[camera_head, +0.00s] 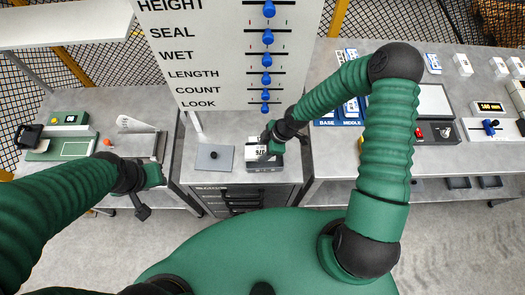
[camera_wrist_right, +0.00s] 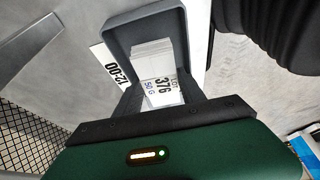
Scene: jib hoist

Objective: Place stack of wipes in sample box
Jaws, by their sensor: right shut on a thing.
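The sample box (camera_wrist_right: 118,45) is a dark grey open box in the right wrist view. It also shows on the cabinet top in the head view (camera_head: 264,165). The stack of wipes (camera_wrist_right: 152,52) is white with a printed label reading about "LOT 376". My right gripper (camera_wrist_right: 160,95) is shut on the stack, one dark finger on each side. The stack appears within the box's rim; whether it touches the floor is hidden. In the head view my right gripper (camera_head: 270,146) is over the box. My left gripper (camera_head: 142,207) hangs low at the left; its fingers are unclear.
A grey plate with a knob (camera_head: 214,157) lies left of the box. A card reading "12:00" (camera_wrist_right: 108,66) is beside the box. A board with blue sliders (camera_head: 228,60) stands behind. Benches with devices flank the cabinet (camera_head: 240,197).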

